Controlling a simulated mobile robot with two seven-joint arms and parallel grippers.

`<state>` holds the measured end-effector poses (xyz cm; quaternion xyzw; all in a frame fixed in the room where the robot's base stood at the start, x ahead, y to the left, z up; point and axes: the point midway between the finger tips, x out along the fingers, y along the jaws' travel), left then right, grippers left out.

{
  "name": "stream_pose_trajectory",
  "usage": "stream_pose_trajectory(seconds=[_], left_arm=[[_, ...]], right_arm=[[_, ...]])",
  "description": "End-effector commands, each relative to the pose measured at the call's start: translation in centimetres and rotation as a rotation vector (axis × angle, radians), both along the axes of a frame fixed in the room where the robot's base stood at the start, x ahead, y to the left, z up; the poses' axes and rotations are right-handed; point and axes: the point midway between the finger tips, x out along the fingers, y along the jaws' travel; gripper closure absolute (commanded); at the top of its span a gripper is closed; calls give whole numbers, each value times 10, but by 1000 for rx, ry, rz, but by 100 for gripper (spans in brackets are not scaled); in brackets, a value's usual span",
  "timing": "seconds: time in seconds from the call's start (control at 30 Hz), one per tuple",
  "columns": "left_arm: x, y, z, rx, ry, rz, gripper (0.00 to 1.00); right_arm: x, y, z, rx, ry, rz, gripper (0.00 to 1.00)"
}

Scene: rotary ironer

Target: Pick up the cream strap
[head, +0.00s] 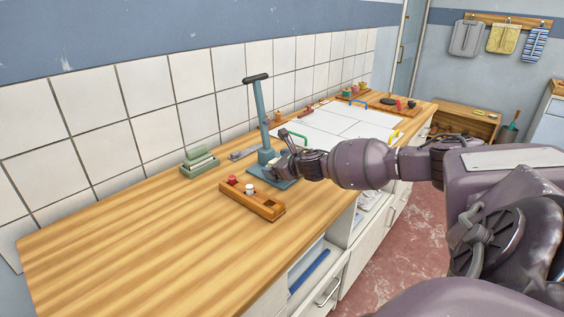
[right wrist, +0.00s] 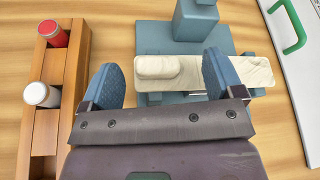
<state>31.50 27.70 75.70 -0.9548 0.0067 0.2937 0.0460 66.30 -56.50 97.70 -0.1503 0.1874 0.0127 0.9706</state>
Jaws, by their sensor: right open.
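The cream strap (right wrist: 248,72) lies across the blue-grey base of a stand in the right wrist view, with a thicker folded or padded end at its left. My right gripper (right wrist: 162,70) is open over it. Its two blue fingertips are apart, with the padded end between them in the picture; I cannot tell how far above it they are. The right finger overlaps part of the strap. In the head view my right gripper (head: 288,150) is at the foot of the blue stand (head: 262,125) and largely hides the strap. My left gripper is not in view.
A wooden block (head: 262,205) with a red and a white peg stands close to my right gripper. White panels (head: 345,122) and a green handle (right wrist: 290,28) lie beyond the stand. The near left worktop (head: 120,235) is clear.

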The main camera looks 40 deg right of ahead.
Motion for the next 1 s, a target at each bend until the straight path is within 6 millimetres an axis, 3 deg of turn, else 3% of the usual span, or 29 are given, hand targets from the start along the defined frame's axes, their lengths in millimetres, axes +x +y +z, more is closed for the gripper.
stream_pose_trajectory(seconds=[0.23, 0.53, 1.0], left_arm=[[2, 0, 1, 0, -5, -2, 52], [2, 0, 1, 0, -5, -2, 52], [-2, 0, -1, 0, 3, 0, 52]], right_arm=[[1, 0, 0, 0, -1, 0, 15], [0, 0, 0, 0, 0, 1, 60], [0, 0, -2, 3, 4, -1, 64]])
